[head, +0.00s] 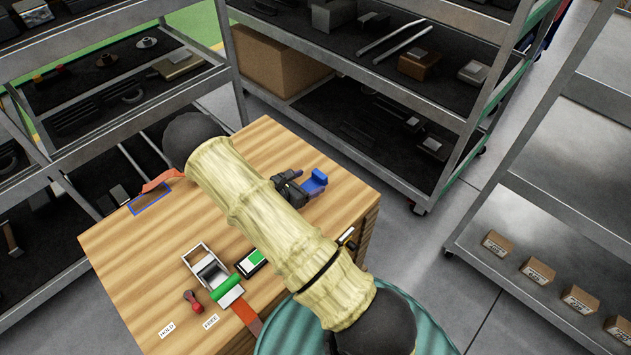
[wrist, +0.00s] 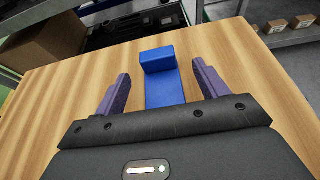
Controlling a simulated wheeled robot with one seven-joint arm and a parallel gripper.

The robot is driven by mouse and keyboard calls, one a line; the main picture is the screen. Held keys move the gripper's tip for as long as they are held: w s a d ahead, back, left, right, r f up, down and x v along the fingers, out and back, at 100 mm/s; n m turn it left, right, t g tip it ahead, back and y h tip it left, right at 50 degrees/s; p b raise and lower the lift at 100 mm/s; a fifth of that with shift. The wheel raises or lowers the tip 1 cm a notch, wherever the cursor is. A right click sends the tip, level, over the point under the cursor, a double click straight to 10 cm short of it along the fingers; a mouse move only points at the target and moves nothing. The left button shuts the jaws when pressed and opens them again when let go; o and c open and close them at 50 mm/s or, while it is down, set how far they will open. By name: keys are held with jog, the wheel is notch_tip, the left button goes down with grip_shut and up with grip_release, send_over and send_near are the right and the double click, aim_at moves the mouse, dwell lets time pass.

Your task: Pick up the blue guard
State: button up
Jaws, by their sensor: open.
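The blue guard (head: 315,182) is an L-shaped piece with a flat plate and a raised block at one end. It lies on the wooden table (head: 150,265) towards its right side in the head view. In the wrist view the blue guard (wrist: 164,78) is ahead of my gripper, with its flat plate reaching back between the fingers. My gripper (wrist: 160,90) is open, with a purple finger on each side of the plate and a gap on both sides. In the head view my gripper (head: 300,188) is right beside the guard. My arm hides part of the table.
A metal bin (head: 205,268), a green roller (head: 226,287), a dark device with a green face (head: 251,263) and a red-handled tool (head: 193,302) lie at the table's front. A blue outline (head: 150,198) is at its left. Shelving stands behind.

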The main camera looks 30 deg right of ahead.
aim_at(317, 176)
jog(key=shift+r+p+x, duration=0.2)
jog(key=shift+p+x, duration=0.15)
jog(key=shift+x, duration=2.25)
jog(key=shift+w, duration=0.2)
jog(key=c, duration=1.1)
jog(key=shift+r, duration=0.1)
notch_tip(317, 176, up, 10)
jog(key=shift+f, duration=0.1)
